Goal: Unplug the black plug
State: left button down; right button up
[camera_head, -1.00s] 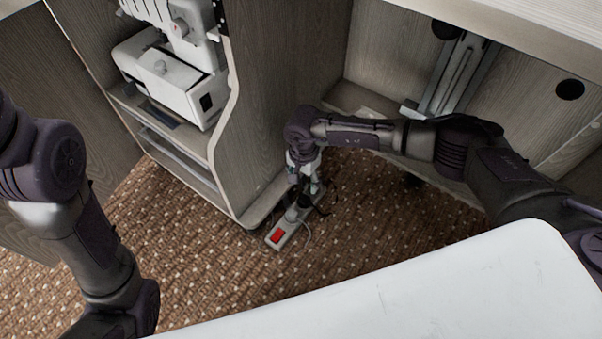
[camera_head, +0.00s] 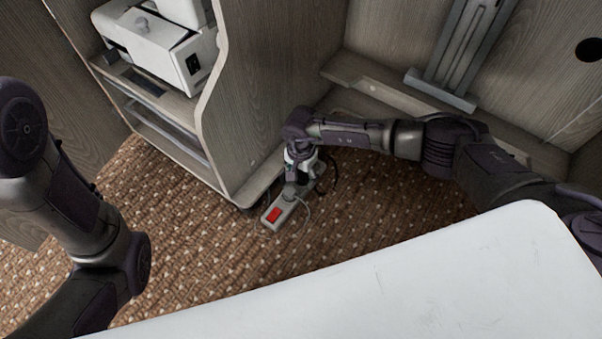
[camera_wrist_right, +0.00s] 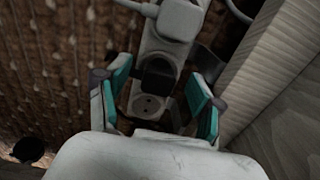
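The black plug (camera_wrist_right: 158,75) sits in a white power strip (camera_wrist_right: 150,104) in the right wrist view. An empty round socket shows just below it. My right gripper (camera_wrist_right: 158,82) has its teal-padded fingers spread on either side of the plug, with gaps to both pads. In the head view, my right gripper (camera_head: 292,186) points down over the power strip (camera_head: 268,222), which lies on the carpet with its red switch toward me. The arm and gripper mostly hide the plug there. My left gripper is outside the view; only the left arm shows.
A white plug (camera_wrist_right: 178,18) is in the strip beyond the black one, with cables nearby. The wooden cabinet side (camera_head: 260,90) stands close to the strip. A white surface (camera_head: 400,280) fills the lower right. The carpet (camera_head: 190,260) left of the strip is clear.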

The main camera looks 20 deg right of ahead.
jog(key=c, duration=1)
jog(key=o, duration=1)
jog(key=shift+a, duration=0.1)
jog(key=shift+o, duration=0.2)
